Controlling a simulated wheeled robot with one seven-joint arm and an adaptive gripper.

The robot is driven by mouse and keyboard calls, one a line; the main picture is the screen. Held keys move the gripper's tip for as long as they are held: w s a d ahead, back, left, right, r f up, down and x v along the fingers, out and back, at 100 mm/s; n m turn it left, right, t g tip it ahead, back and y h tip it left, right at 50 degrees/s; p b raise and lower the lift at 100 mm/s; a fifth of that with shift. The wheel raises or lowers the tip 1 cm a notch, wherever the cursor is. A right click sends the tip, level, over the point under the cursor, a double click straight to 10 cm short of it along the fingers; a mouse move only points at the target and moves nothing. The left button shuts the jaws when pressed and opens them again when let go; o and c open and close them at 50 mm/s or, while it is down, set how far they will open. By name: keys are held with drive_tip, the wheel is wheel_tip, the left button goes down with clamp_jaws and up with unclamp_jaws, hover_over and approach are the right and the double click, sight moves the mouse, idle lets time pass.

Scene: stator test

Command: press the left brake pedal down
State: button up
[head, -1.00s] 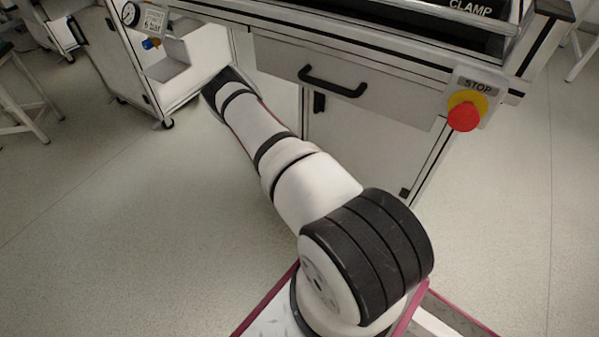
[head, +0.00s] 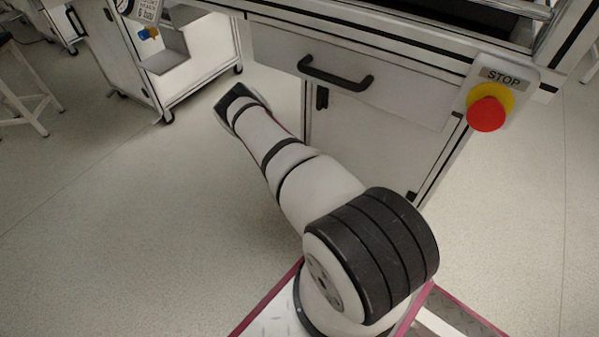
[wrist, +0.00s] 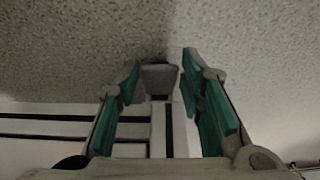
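My gripper (wrist: 158,66) shows in the wrist view with its two green-padded fingers apart and nothing gripped between them. A small grey block-like piece (wrist: 159,78) shows in the gap between the fingertips, in front of the pale floor. It may be a brake pedal, but I cannot tell for sure, nor whether it is pressed or touched. In the head view my arm reaches down and away to the left, and its far end hides the gripper. I cannot make out a brake pedal in the head view.
A bench with a drawer handle (head: 335,73) and a red stop button (head: 487,114) stands ahead. A wheeled cart (head: 203,64) stands at the back left, with a caster (head: 168,117) at its near corner. The floor (head: 110,220) at left is clear.

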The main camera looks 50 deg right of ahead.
drive_tip(key=c, duration=0.5)
drive_tip(key=shift+a+f+h, duration=0.25)
drive_tip(key=shift+f+h, duration=0.2)
drive_tip(key=shift+h, duration=0.15)
drive_tip(key=shift+a+f+h, duration=0.2)
drive_tip(key=shift+f+h, duration=0.2)
drive_tip(key=shift+h, duration=0.2)
drive_tip(key=shift+d+f+t+h, duration=0.15)
drive_tip(key=shift+f+t+h, duration=0.4)
drive_tip(key=shift+h, duration=0.85)
drive_tip(key=shift+f, duration=0.1)
drive_tip(key=o, duration=1.1)
drive_tip(key=shift+o, duration=0.2)
drive_tip(key=v, duration=1.2)
